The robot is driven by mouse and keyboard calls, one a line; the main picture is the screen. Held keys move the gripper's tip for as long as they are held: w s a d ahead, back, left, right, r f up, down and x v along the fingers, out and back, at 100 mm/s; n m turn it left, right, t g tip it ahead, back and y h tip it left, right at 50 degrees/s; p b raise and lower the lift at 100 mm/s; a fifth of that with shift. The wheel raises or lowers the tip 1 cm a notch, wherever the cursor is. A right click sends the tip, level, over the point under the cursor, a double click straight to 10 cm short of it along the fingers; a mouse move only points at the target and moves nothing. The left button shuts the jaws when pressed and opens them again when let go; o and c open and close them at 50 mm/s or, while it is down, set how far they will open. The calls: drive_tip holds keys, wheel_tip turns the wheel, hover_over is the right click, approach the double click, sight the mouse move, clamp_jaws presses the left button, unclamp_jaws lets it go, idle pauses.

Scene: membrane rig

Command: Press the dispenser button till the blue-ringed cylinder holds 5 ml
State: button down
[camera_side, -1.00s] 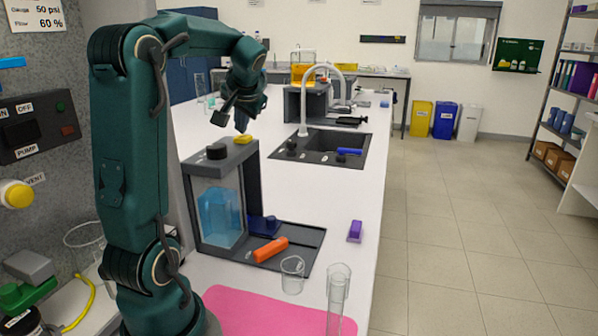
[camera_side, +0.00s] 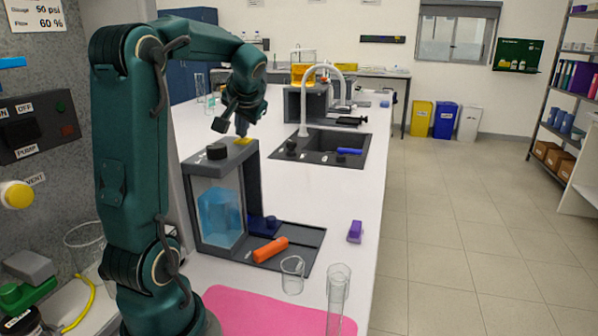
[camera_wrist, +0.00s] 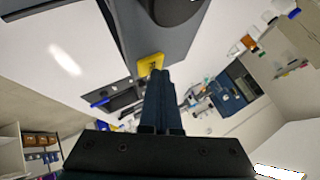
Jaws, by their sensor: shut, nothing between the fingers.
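The dispenser (camera_side: 191,207) is a grey housing with a clear tank of blue liquid. Its yellow button (camera_side: 244,141) is on top; it also shows in the wrist view (camera_wrist: 149,64). My gripper (camera_side: 242,135) is shut and empty, pointing down with its fingertips at the button, seemingly touching it. In the wrist view the shut fingers (camera_wrist: 162,74) overlap the button's edge. A tall clear cylinder (camera_side: 337,292) stands upright at the front, away from the dispenser. I cannot make out a blue ring on it or any liquid level.
A dark blue piece (camera_side: 263,224) and an orange object (camera_side: 270,249) are by the dispenser's tray (camera_side: 302,236). A small beaker (camera_side: 292,278), a purple block (camera_side: 355,231) and a pink mat (camera_side: 255,311) are nearby. A sink (camera_side: 325,146) with a white tap lies behind.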

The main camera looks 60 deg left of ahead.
sight(243, 141)
drive_tip(key=shift+r, duration=0.1)
idle(0.3)
drive_tip(key=shift+r, duration=0.9)
drive_tip(key=shift+r, duration=2.5)
drive_tip(key=w+d+f+m+t+h, duration=0.1)
drive_tip(key=d+m+t+h, duration=0.15)
drive_tip(key=d, duration=0.75)
drive_tip(key=w+d+f+m+t+h, duration=0.1)
drive_tip(key=d+m+t, duration=0.15)
drive_tip(key=d, duration=0.65)
drive_tip(key=s+d+f+m+h, duration=0.2)
drive_tip(key=s+d+f+h, duration=0.3)
drive_tip(key=s+d+f, duration=0.3)
drive_tip(key=d+f, duration=0.4)
drive_tip(key=d, duration=0.2)
drive_tip(key=shift+g, duration=0.4)
